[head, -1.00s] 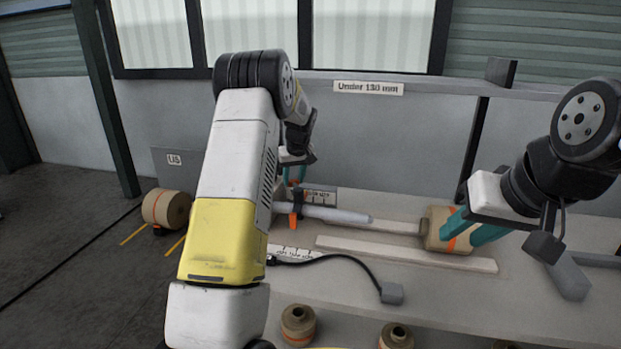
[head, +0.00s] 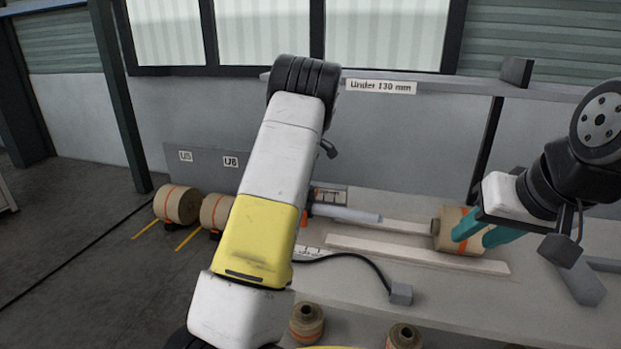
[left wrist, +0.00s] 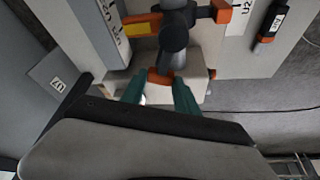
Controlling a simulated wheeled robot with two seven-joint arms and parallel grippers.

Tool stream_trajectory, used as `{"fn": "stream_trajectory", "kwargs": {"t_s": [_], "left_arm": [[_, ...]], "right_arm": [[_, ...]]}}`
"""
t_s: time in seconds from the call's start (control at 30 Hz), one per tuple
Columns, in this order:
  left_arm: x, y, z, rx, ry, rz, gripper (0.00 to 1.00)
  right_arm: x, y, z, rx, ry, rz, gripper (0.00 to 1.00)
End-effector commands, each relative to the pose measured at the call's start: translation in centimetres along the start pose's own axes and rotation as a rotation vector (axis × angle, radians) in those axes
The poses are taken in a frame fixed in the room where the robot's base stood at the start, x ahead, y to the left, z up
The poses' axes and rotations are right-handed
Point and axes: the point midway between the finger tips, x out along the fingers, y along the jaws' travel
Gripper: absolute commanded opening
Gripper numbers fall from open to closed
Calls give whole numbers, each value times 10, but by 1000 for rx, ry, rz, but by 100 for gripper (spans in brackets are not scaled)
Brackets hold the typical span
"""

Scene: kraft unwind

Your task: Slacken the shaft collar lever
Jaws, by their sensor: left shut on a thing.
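In the left wrist view a grey shaft (left wrist: 174,38) runs down the upper middle, with an orange lever (left wrist: 159,76) at its near end. My left gripper (left wrist: 160,88) has its teal fingers on both sides of that lever and is shut on it. In the head view my left arm hides this gripper and the lever; part of the grey shaft (head: 346,214) shows beside the arm, with a bit of orange at its left end. My right gripper (head: 475,234) has its teal fingers apart, in front of a kraft roll (head: 448,228) on the bench.
Two more kraft rolls (head: 307,322) sit at the front. A black cable with a grey plug (head: 401,294) lies on the bench (head: 450,300). A pale bar (head: 415,254) lies behind it.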

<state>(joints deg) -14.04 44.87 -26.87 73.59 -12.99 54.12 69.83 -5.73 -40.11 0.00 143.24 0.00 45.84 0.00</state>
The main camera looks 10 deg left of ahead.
Motion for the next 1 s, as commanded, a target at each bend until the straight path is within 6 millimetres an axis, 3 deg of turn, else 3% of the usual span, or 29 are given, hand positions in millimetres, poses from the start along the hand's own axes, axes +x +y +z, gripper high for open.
{"fn": "stream_trajectory", "kwargs": {"t_s": [0.47,0.5,0.6,1.0], "left_arm": [[0,-1,0,-13,-1,-5,0],[0,-1,0,-13,-1,-5,42],[0,-1,0,-12,-1,-5,58],[-9,0,0,-12,0,-3,58]], "right_arm": [[0,0,0,0,0,0,36],[0,0,0,0,0,0,36],[0,0,0,0,0,0,36],[0,0,0,0,0,0,36]]}}
